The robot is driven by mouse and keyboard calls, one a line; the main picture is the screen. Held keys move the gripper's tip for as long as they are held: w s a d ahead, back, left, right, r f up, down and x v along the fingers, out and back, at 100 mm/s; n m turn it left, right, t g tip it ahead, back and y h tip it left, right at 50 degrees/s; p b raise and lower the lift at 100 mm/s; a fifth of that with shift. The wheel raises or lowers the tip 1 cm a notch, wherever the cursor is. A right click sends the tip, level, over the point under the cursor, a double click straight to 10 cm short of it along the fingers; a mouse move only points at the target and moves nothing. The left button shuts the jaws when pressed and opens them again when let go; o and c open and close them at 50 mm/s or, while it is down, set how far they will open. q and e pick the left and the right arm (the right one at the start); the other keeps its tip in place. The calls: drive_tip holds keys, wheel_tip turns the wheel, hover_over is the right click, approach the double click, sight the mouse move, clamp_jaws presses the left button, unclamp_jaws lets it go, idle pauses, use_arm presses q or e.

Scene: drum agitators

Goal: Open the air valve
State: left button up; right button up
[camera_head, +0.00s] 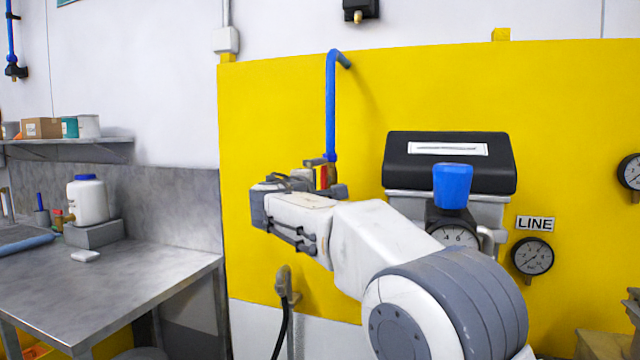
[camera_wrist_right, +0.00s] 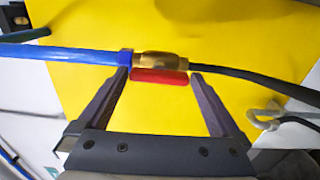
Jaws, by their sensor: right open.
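The air valve has a brass body (camera_wrist_right: 160,60) on the blue air pipe (camera_head: 331,105), in front of a yellow panel. Its red lever (camera_wrist_right: 160,77) lies alongside the brass body, in line with the pipe; in the head view the red lever (camera_head: 323,178) is partly hidden by my gripper. My right gripper (camera_head: 326,176) is at the valve. In the wrist view the open fingertips (camera_wrist_right: 159,76) stand near the two ends of the red lever, with a small gap; contact cannot be told. My left gripper is not in view.
Right of the valve are a black-topped box (camera_head: 450,175), a blue knob (camera_head: 452,186) above a gauge, and a LINE gauge (camera_head: 532,257). A black hose (camera_wrist_right: 250,80) leaves the valve. A metal bench (camera_head: 130,290) with a white jar (camera_head: 88,202) stands left.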

drive_tip(key=b+v, duration=0.3)
drive_tip(key=v, duration=0.7)
drive_tip(key=shift+s, duration=0.2)
drive_tip(key=shift+a, duration=0.1)
drive_tip(key=s+d+f+m+g+y+p, duration=0.1)
drive_tip(key=s+d+f+g+y+p, duration=0.15)
drive_tip(key=s+f+g, duration=0.4)
drive_tip(key=s+d+f+m+g+y+p, duration=0.1)
drive_tip(key=s+d+f+g+p, duration=0.25)
drive_tip(key=s+f, duration=0.6)
drive_tip(key=s+d+f+m+g+y+p, duration=0.1)
drive_tip(key=s+f, duration=0.4)
drive_tip(key=s, duration=0.5)
drive_tip(key=s+d+f+m+g+y+p, duration=0.2)
drive_tip(key=s+f+g, duration=0.4)
drive_tip(key=s, duration=0.5)
drive_tip(key=shift+s+f+m+p, duration=0.2)
drive_tip(key=shift+s+m+p, duration=0.15)
drive_tip(key=shift+m+p, duration=0.65)
drive_tip(key=shift+d, duration=0.15)
